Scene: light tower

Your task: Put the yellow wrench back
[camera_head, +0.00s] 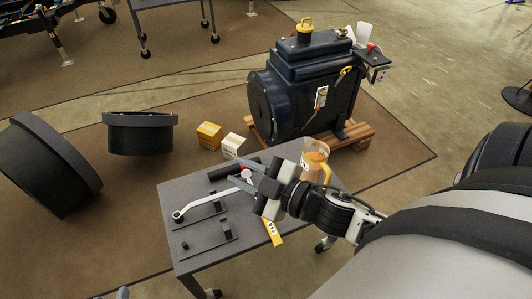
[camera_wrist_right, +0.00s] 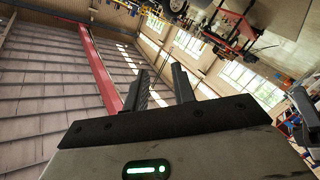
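A yellow flat piece with dark marks, which looks like the end of the yellow wrench (camera_head: 273,232), lies at the right part of the grey cart top (camera_head: 232,256). My right gripper and wrist cover the area just above it, so I cannot see its whole shape. My right gripper (camera_head: 236,171) is above the cart with its fingers apart, pointing left. In the right wrist view, the two dark fingers (camera_wrist_right: 160,88) are apart with nothing between them. A dark plate with small pegs (camera_head: 208,243) lies at the cart's front left. My left gripper is not seen.
A silver wrench (camera_head: 198,207) lies on the cart, and a jug with a yellow handle (camera_head: 316,160) stands at its back right. A dark blue machine (camera_head: 305,90) stands on a pallet behind. Two small boxes (camera_head: 208,135) are on the floor behind the cart.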

